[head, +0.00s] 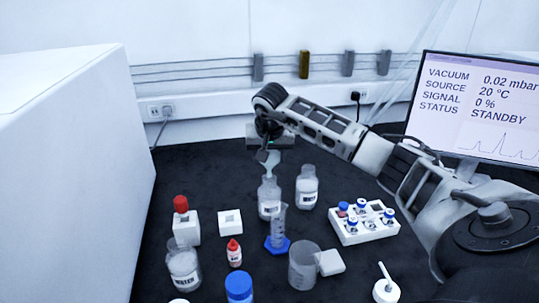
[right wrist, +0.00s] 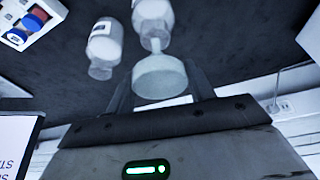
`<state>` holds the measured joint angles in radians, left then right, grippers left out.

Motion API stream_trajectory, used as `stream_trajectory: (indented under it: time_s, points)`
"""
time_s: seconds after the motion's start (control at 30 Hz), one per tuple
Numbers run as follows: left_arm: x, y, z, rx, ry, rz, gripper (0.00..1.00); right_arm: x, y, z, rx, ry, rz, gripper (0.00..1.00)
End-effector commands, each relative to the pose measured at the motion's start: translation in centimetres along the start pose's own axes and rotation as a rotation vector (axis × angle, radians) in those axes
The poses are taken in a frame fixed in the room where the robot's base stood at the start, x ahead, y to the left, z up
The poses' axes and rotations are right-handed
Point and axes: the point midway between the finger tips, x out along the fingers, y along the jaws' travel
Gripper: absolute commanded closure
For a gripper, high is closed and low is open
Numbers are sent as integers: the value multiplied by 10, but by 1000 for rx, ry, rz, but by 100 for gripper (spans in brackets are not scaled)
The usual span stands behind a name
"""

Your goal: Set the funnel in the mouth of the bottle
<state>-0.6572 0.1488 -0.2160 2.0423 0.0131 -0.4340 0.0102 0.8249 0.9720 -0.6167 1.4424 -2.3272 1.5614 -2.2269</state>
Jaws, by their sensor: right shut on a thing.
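My right gripper (head: 268,154) is shut on the pale translucent funnel (head: 269,164), right above a labelled bottle (head: 269,198). In the right wrist view the funnel's wide rim (right wrist: 160,78) sits between the fingers (right wrist: 163,88). Its narrow stem points toward the mouth of the bottle (right wrist: 153,14) and overlaps it in the picture. I cannot tell whether the stem tip is inside the mouth or just above it. The bottle stands upright on the dark bench. My left gripper is not in view.
A second similar bottle (head: 307,188) stands close on the right. A blue-based graduated cylinder (head: 278,228) is in front, with a beaker (head: 303,266) nearer. A white vial rack (head: 364,222) lies to the right. A large white box (head: 75,170) borders the left. The bench behind the bottles is mostly clear.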

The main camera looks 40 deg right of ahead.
Motion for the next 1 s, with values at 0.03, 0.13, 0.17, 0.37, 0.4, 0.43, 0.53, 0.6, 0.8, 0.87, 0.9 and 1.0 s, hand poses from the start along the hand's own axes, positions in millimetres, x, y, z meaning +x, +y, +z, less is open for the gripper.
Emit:
stream_trajectory:
  time_s: [0.03, 0.13, 0.17, 0.37, 0.4, 0.43, 0.53, 0.6, 0.8, 0.87, 0.9, 1.0]
  points:
    - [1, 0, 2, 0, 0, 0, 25, 3, 0, 1, 0, 0, 1, 69]
    - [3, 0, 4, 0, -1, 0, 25, 6, 0, 3, 0, -1, 1, 69]
    - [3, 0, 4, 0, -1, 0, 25, 7, 0, 3, 0, -1, 1, 69]
    - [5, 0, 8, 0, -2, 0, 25, 14, 0, 6, 0, 0, 1, 69]
    - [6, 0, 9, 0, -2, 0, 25, 15, 0, 6, 0, 0, 0, 69]
    - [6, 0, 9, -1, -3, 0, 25, 16, 0, 7, 0, 0, 0, 69]
    - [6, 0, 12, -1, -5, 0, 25, 19, 0, 8, 0, 0, 0, 69]
    - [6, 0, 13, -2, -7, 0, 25, 20, 0, 9, 0, 0, 0, 69]
    - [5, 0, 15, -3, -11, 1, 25, 20, 0, 9, 0, 0, 0, 69]
    - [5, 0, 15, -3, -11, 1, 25, 20, 0, 9, 0, 0, 0, 69]
    - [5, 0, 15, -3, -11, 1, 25, 20, 0, 9, 0, 0, 0, 69]
    - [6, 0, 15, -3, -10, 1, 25, 21, 0, 9, 0, 0, 1, 69]
